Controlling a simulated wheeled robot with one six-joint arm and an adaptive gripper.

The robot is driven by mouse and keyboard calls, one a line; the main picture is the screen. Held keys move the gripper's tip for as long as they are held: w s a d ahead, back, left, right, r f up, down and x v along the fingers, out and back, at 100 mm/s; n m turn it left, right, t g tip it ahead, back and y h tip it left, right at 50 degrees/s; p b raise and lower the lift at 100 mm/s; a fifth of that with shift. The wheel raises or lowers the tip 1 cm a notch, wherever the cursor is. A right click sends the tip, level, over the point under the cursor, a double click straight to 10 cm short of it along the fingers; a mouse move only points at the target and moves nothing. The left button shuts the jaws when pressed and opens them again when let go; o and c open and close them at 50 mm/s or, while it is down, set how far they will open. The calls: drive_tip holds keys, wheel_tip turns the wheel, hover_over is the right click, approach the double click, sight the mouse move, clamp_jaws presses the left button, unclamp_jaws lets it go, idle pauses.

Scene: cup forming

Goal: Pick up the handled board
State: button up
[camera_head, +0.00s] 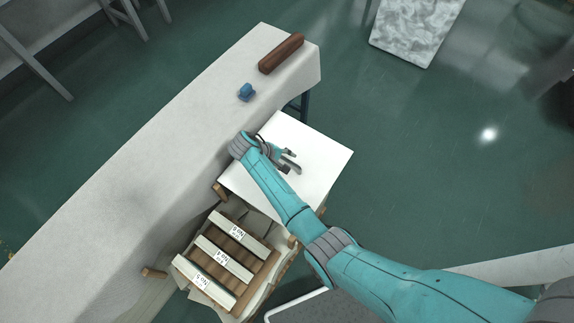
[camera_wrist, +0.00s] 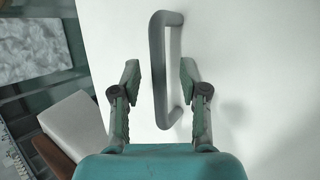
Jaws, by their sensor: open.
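The handled board is a flat white square (camera_head: 322,160) beside the long table in the head view. Its white face (camera_wrist: 245,60) fills most of the wrist view. A grey bar handle (camera_wrist: 157,60) stands on that face. My gripper (camera_wrist: 160,75) is open, with one finger on each side of the handle and visible gaps between. In the head view my gripper (camera_head: 290,161) is over the board, and my arm hides part of the board. I cannot tell how far the fingertips are above its face.
A long pale table (camera_head: 120,170) runs along the left, with a brown block (camera_head: 281,54) and a small blue object (camera_head: 246,92) on it. Several labelled white bars (camera_head: 222,258) lie on a wooden rack below the board. Green floor (camera_head: 440,150) is open at right.

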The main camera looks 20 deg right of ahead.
drive_tip(key=shift+d+f, duration=0.1)
clamp_jaws()
idle(0.3)
